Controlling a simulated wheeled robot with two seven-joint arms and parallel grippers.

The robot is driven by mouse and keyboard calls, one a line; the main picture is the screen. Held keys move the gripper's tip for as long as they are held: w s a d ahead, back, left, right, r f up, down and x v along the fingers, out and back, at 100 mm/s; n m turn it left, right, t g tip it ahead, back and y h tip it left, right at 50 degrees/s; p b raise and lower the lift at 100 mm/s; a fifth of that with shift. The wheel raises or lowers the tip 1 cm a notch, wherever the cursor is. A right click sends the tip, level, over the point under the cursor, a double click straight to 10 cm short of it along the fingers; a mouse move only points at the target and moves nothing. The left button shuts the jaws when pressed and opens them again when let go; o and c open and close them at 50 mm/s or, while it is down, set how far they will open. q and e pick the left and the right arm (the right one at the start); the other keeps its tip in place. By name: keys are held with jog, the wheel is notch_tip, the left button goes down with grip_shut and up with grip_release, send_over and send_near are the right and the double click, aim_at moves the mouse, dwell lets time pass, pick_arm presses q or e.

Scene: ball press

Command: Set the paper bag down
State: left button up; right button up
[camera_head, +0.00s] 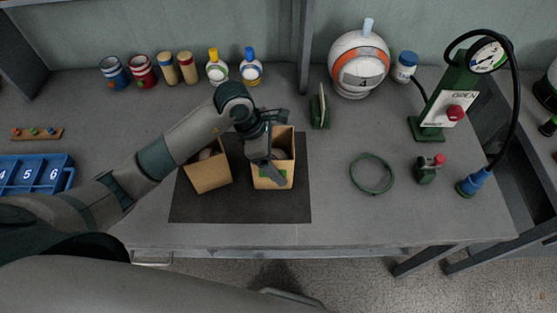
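A brown paper bag (287,148) with a green mark on its front is over the dark mat (240,207), its open top showing. My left gripper (274,172) comes in from the left and lies across this bag, covering part of its opening and front. Whether its fingers are closed on the bag is hidden. I cannot tell whether the bag's base touches the mat. A second brown bag or box (208,177) is tilted on the mat to the left, partly behind my arm, with something greyish inside. My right gripper is not in view.
A green ring (372,174) and a small green device with a red knob (429,170) lie to the right. A green press with a gauge (455,95) stands at the right. A ball (358,64), bottles and cans line the back. The mat's front is clear.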

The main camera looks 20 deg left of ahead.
pick_arm(q)
jog(key=shift+f, duration=0.15)
jog(key=o, duration=1)
